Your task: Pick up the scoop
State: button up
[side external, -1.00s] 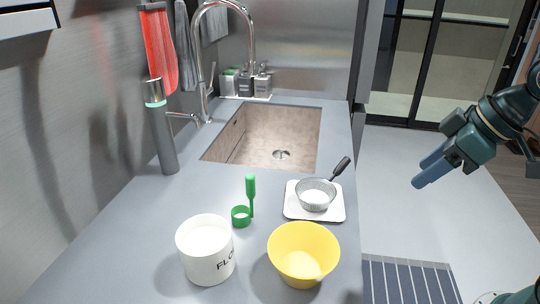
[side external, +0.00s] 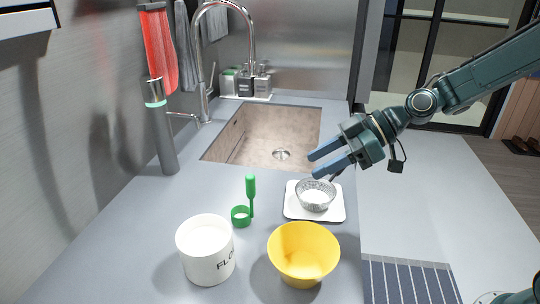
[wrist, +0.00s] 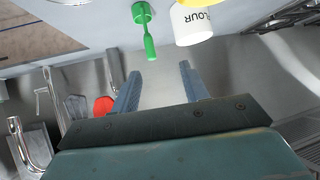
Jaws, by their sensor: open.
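My gripper (side external: 314,164) is open and empty. In the side view it is above the counter, to the right of the scoop and higher, near the sieve, with its fingers pointing left. My fingers also show in the wrist view (wrist: 158,75), apart from the scoop.
A white flour canister (side external: 206,255) and a yellow bowl (side external: 303,250) stand in front of the scoop. A sieve (side external: 316,200) sits on a white tray (side external: 293,212) to its right. The sink (side external: 262,153) with its tall faucet (side external: 253,45) lies behind. The counter left of the scoop is clear.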

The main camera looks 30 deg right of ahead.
jog(key=shift+w+f+t+y, duration=0.3)
jog(key=shift+w+y, duration=0.2)
jog(key=shift+w, duration=0.35)
jog(key=shift+w+f+t+y, duration=0.25)
jog(key=shift+w+y, duration=0.25)
jog(key=shift+w, duration=0.35)
jog(key=shift+a, duration=0.15)
send_near(251, 196)
jog(key=shift+w+a+r, duration=0.5)
jog(key=shift+w+a, duration=0.3)
jog(key=shift+a, duration=0.1)
jog(key=shift+w+a+r, duration=0.45)
jog(key=shift+w+a, duration=0.35)
jog(key=shift+a, duration=0.1)
jog(key=shift+x, duration=2.55)
jog(key=shift+c, duration=0.3)
grip_shut()
